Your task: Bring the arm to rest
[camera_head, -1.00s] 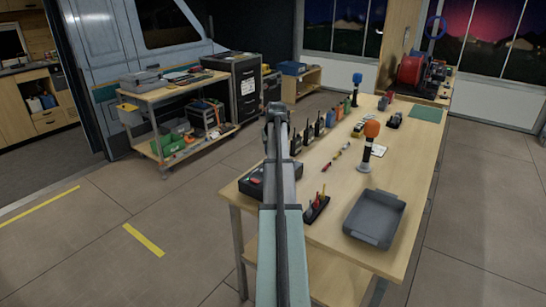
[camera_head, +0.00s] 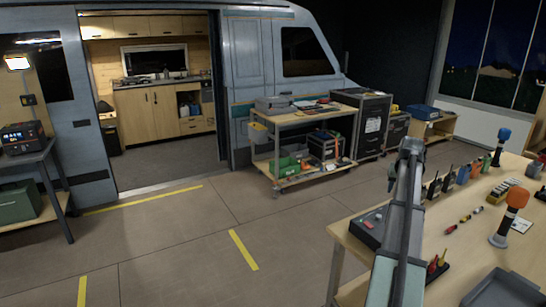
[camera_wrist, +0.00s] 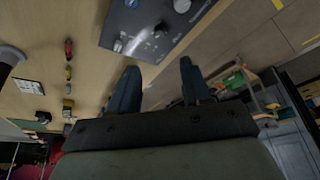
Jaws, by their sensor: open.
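My arm reaches forward in the head view, with my gripper (camera_head: 408,150) at its far end, above the left edge of the wooden workbench (camera_head: 345,225). In the wrist view my gripper (camera_wrist: 158,82) shows two dark fingers spread apart with nothing between them. A grey control box (camera_wrist: 150,22) with knobs lies beyond the fingers there. The same box appears on the bench's left side in the head view (camera_head: 370,227), partly behind my arm.
The bench holds several radios (camera_head: 440,185), an orange-topped microphone (camera_head: 512,205), a blue-topped microphone (camera_head: 501,145) and a grey tray (camera_head: 502,290). A shelf cart (camera_head: 300,120) stands beside the open van (camera_head: 245,70). The floor left of the bench is clear.

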